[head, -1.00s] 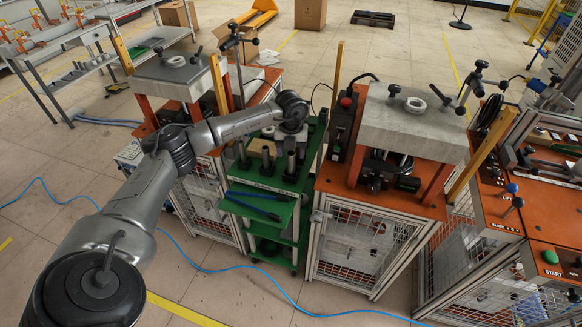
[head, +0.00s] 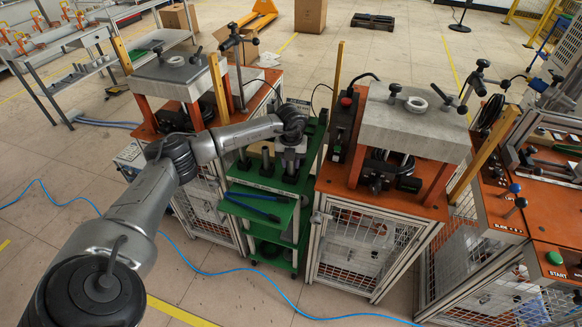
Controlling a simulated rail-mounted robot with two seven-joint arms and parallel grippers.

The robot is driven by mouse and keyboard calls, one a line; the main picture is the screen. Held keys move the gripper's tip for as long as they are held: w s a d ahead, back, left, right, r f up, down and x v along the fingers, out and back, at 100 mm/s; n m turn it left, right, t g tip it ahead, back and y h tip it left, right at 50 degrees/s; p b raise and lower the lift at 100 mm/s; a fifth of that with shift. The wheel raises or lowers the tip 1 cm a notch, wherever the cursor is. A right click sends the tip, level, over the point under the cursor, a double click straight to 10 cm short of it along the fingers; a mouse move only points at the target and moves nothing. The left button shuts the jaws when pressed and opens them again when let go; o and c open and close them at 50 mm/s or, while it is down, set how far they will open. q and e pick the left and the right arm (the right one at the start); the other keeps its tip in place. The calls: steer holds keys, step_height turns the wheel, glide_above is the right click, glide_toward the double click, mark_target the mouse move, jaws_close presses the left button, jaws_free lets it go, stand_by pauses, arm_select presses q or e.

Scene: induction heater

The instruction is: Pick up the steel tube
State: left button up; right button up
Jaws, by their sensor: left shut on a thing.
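The steel tube (head: 290,163) stands upright at the right end of a short row on the green cart (head: 264,182). Its upper part is hidden by my left gripper. My left gripper (head: 290,150) points down from above and is shut on the tube; its fingertips are small and partly hidden by the wrist. The tube appears to be still at the cart's top level. My right gripper is not in view.
Two dark upright pieces (head: 267,161) stand left of the tube. Blue-handled bars (head: 255,205) lie on the cart's front tray. Orange press stations with grey blocks (head: 411,125) flank the cart closely. A blue hose (head: 215,269) crosses the open floor in front.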

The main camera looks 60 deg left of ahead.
arm_select(q)
jaws_close()
steer(key=shift+r, duration=0.6)
steer(key=w+d+r+p, duration=0.1)
steer(key=d+r+p, duration=0.4)
steer(key=r, duration=0.3)
steer(key=w+d+r+p, duration=0.2)
steer(key=d+r+p, duration=0.3)
steer(key=r, duration=0.4)
steer(key=shift+d+r, duration=0.2)
steer(key=shift+d, duration=0.4)
